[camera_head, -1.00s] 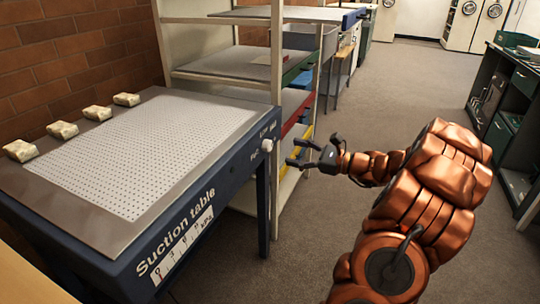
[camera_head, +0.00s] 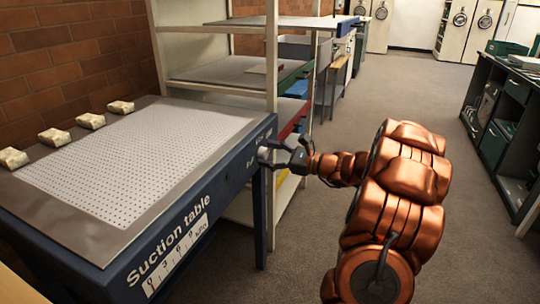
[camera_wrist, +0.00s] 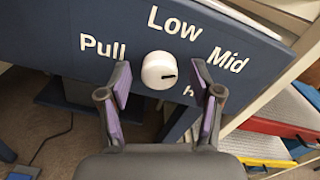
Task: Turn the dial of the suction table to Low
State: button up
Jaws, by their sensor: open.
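The blue suction table (camera_head: 190,235) stands at the left in the head view, with a perforated pale top. Its dial (camera_wrist: 157,64) is a round white knob on the blue side panel in the wrist view. A dark mark on the knob points right and slightly down. "Pull" is printed to its left, "Low" above, "Mid" to its right; a label below right is mostly hidden by a finger. My gripper (camera_wrist: 161,84) is open, with one purple-padded finger on each side of the knob and gaps visible. In the head view my gripper (camera_head: 268,153) is at the table's right corner, largely covering the dial.
Several small pale blocks (camera_head: 57,137) lie along the table's back edge by the brick wall. A shelf rack (camera_head: 272,90) with coloured trays stands close beyond the table and my gripper. Grey floor (camera_head: 400,90) is open to the right, before dark green cabinets (camera_head: 495,145).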

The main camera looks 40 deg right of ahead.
jog(key=c, duration=1.1)
jog(key=shift+c, duration=0.2)
jog(key=shift+a+n, duration=0.1)
jog(key=shift+n, duration=0.3)
jog(key=shift+n+b, duration=0.55)
jog(key=shift+n, duration=0.45)
jog(key=n+b, duration=0.2)
jog(key=n, duration=0.1)
jog(key=shift+f+n, duration=0.2)
jog(key=shift+n, duration=0.1)
jog(key=n+b, duration=0.4)
jog(key=n, duration=0.1)
jog(key=shift+n, duration=0.4)
